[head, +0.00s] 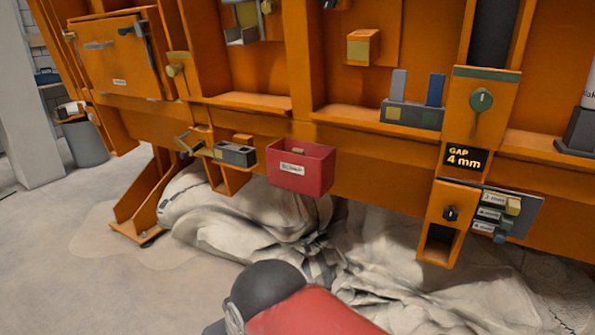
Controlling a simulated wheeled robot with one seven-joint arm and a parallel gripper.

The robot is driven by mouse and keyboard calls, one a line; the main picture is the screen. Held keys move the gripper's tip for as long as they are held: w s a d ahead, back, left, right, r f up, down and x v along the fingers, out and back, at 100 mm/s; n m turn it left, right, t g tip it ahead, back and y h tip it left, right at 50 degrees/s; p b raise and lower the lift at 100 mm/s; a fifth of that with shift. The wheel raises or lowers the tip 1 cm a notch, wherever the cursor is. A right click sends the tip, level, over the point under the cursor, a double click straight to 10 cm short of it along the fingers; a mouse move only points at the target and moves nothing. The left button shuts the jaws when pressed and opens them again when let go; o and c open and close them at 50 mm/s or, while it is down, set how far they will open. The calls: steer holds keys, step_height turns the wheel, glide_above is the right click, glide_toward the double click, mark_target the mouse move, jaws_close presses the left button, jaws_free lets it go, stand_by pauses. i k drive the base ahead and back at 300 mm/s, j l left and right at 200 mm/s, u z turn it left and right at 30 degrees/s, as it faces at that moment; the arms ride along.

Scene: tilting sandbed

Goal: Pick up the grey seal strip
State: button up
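A grey strip (399,84), which looks like the grey seal strip, stands upright in a dark grey holder (411,116) on the orange ledge, right of centre. A blue strip (435,90) stands upright in the same holder, to its right, with a gap between the two. The lower ends of both strips are hidden in the holder. Part of my red and black arm shows at the bottom centre, well below the holder. My gripper is not in view.
A display (466,158) reading "GAP 4 mm" sits below a green knob (481,100), right of the holder. A red bin (301,168) hangs from the orange frame at the centre. A rack of labelled pieces (492,214) is at lower right. Pale crumpled sheeting (245,215) lies underneath.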

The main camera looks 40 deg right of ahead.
mark_target(399, 76)
steer(key=z, duration=1.7)
steer(key=l, duration=0.2)
